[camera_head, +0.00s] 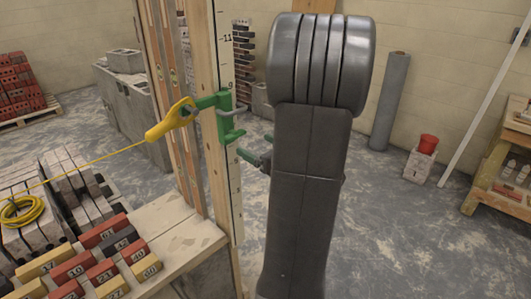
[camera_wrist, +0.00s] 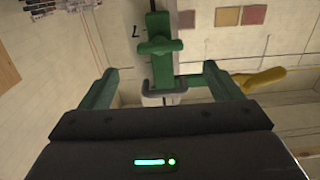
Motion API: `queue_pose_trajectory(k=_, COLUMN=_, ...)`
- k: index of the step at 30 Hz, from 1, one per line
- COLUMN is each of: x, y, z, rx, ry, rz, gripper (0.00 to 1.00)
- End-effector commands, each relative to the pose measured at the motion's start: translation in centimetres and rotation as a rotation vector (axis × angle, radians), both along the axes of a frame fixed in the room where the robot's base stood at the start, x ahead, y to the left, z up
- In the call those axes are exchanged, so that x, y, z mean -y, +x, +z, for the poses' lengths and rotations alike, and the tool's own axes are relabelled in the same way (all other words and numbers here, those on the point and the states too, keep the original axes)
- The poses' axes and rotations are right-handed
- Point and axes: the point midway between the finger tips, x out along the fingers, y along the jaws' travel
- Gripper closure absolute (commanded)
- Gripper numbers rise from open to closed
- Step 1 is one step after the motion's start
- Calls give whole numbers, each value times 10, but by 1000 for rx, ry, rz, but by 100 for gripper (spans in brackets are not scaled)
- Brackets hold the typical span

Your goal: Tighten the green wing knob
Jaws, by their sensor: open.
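A green clamp (camera_head: 224,102) sits on an upright post with a numbered white scale. Its green wing knob (camera_wrist: 160,46) is a short crossbar in the upper middle of the wrist view. In the head view the knob (camera_head: 234,136) appears to be the low green piece on the clamp. My gripper (camera_wrist: 161,70) has two green fingers spread wide, one on each side of the clamp in the picture, with nothing held between them. In the head view the fingertips (camera_head: 258,151) show just right of the post, apart from the knob; my arm hides the rest of the gripper.
A yellow line holder (camera_head: 171,119) joins the clamp's left side, with a taut yellow string running left. Numbered blocks (camera_head: 101,270) lie on a wooden bench at lower left. Floor between is open.

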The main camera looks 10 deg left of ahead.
Motion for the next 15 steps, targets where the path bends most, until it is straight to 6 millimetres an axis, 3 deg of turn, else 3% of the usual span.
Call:
queue_pose_trajectory(k=6, x=16, y=-11, z=0, rx=2, ry=0, rz=-2, gripper=15)
queue_pose_trajectory(k=15, x=19, y=-15, z=0, rx=1, ry=-1, rz=1, gripper=15)
